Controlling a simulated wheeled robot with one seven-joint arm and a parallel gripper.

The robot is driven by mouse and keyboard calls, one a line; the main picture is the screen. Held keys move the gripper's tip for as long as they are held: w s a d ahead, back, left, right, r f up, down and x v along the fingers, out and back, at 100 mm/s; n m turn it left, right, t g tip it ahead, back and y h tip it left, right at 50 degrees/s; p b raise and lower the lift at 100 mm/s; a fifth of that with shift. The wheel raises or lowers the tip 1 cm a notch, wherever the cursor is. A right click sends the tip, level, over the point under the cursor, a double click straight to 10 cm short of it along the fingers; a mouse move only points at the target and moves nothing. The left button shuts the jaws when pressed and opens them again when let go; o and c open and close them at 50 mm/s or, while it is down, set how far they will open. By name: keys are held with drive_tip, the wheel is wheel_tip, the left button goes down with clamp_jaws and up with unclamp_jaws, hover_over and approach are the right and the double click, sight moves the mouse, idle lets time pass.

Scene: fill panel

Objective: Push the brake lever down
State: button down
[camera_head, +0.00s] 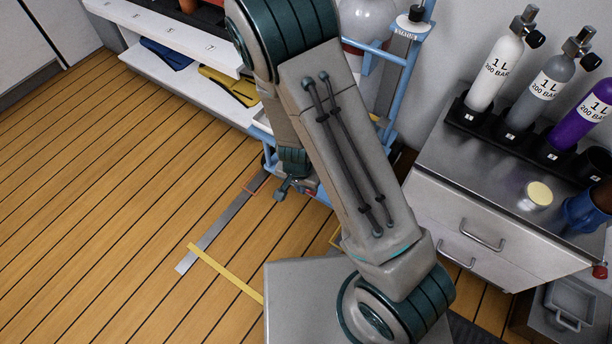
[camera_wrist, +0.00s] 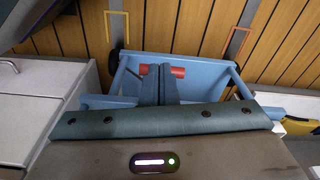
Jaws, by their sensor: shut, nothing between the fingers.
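The brake lever appears to be the short red-orange bar (camera_wrist: 178,72) at the blue cart's base in the wrist view. It shows on both sides of my fingers, which hide its middle. My gripper (camera_wrist: 160,72) is shut and empty, its fingertips over the bar; I cannot tell whether they touch it. The blue cart (camera_wrist: 205,88) has a dark wheel on each side.
A white shelf (camera_head: 165,62) with blue and yellow items stands left of the cart. A metal-topped cabinet (camera_head: 455,150) with several gas bottles stands on the right. Yellow (camera_head: 225,272) and grey (camera_head: 215,235) strips mark the wooden floor, which is clear at left.

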wheel_tip(320, 180, up, 14)
drive_tip(key=s+p, duration=0.1)
drive_tip(key=p, duration=0.7)
drive_tip(key=shift+a+f, duration=0.15)
drive_tip(key=shift+a, duration=0.15)
drive_tip(key=shift+s, duration=0.1)
drive_tip(key=s+d+r+n+y+p, duration=0.15)
drive_tip(key=r+p, duration=0.55)
drive_tip(key=r, duration=0.8)
drive_tip(key=d+r+n+y+p, duration=0.1)
drive_tip(key=d+r+p, duration=0.2)
drive_tip(key=r+p, duration=0.85)
drive_tip(key=s+d+r+p, duration=0.2)
drive_tip(key=d+r, duration=0.1)
drive_tip(key=r, duration=0.4)
drive_tip(key=s+d+r+n+t+h+p, duration=0.1)
drive_tip(key=s+d+r+p, duration=0.1)
drive_tip(key=r, duration=0.6)
drive_tip(key=s+d+r+n+h+p, duration=0.1)
drive_tip(key=s+d+r+p, duration=0.1)
drive_tip(key=r, duration=0.6)
drive_tip(key=shift+s+d+t, duration=0.4)
drive_tip(key=shift+s+d, duration=0.25)
drive_tip(key=shift+d, duration=0.4)
drive_tip(key=shift+d+n, duration=0.1)
drive_tip(key=shift+n, duration=0.15)
